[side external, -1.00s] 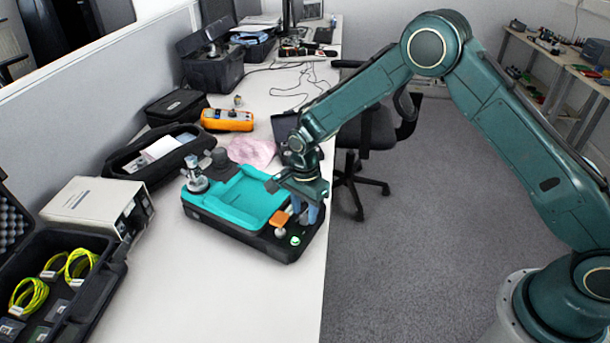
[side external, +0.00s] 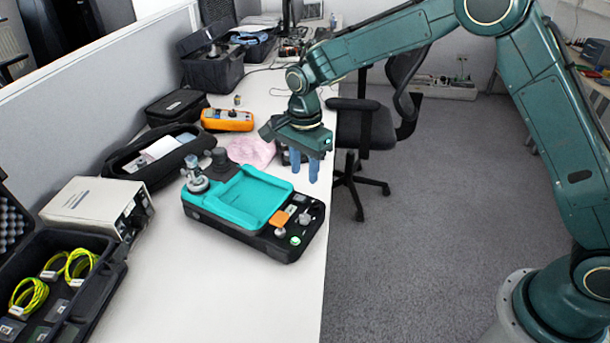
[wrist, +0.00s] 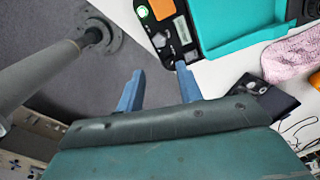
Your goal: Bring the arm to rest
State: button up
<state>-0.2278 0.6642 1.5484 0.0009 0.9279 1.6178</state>
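My gripper (side external: 304,168) is raised above the right edge of the bench, its blue fingers pointing down. In the wrist view, my gripper's two blue fingers (wrist: 158,88) stand apart with nothing between them. The calibration unit (side external: 268,243), a black base with a teal tray (side external: 250,197), lies on the bench below and to the left of the gripper, apart from it. An orange block (side external: 280,219) and a green-lit button (side external: 295,241) sit on its near right end; the button also shows in the wrist view (wrist: 142,11).
A grey instrument box (side external: 95,208) and an open case with yellow cables (side external: 52,285) stand on the left. Black cases (side external: 175,107), an orange device (side external: 227,119) and a pink cloth (side external: 250,151) lie behind. An office chair (side external: 370,130) stands right of the bench. The front bench is clear.

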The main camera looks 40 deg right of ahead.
jog(key=shift+r, duration=0.15)
jog(key=s+d+r+n+t, duration=0.1)
jog(key=s+d+r+n, duration=0.3)
jog(key=s+r, duration=0.35)
jog(key=s+d+r+n+t, duration=0.2)
jog(key=s+d+r+n, duration=0.15)
jog(key=s+r, duration=0.4)
jog(key=s+d+r+n+t, duration=0.1)
jog(key=s+n, duration=0.3)
jog(key=s, duration=0.4)
jog(key=s+d+r+n+t, duration=0.1)
jog(key=s+d+n, duration=0.2)
jog(key=s, duration=0.6)
jog(key=shift+s+r+n+t, duration=0.25)
jog(key=shift+s+n+t, duration=0.05)
jog(key=shift+n, duration=0.45)
jog(key=shift+d, duration=0.1)
